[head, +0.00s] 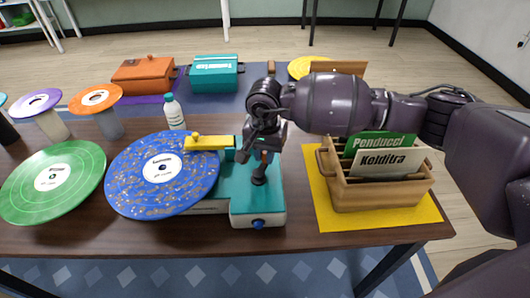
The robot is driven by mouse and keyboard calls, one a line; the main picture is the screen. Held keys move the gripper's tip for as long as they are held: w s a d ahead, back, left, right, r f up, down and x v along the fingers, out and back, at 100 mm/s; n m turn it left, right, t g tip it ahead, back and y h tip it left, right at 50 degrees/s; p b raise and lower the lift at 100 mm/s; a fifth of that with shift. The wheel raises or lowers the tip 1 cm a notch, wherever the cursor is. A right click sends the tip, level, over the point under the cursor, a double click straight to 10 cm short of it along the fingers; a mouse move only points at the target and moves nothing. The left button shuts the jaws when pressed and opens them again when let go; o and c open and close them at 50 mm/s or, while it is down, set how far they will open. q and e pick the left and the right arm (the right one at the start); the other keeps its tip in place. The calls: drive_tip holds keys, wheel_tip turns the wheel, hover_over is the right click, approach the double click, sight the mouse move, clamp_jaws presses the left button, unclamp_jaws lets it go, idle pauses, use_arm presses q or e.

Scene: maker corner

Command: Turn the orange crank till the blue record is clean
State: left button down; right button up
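The blue record (125,182) lies flat at the left of a teal machine (213,188), with brownish specks scattered over its face. A yellow arm (208,142) reaches from the machine over the record's upper right edge. My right gripper (260,172) comes in from the right and points down over the machine's top. A small bit of orange shows among its fingers; the rest of the orange crank is hidden or cannot be made out. I cannot tell whether the fingers are closed on it. My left gripper is out of view.
A green record (75,190) lies left of the blue one. A white bottle (174,112) and stands with purple (36,103) and orange (95,97) discs are behind. A wooden crate of sleeves (378,195) stands on a yellow mat (335,216) at right, beneath my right arm.

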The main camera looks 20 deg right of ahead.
clamp_jaws()
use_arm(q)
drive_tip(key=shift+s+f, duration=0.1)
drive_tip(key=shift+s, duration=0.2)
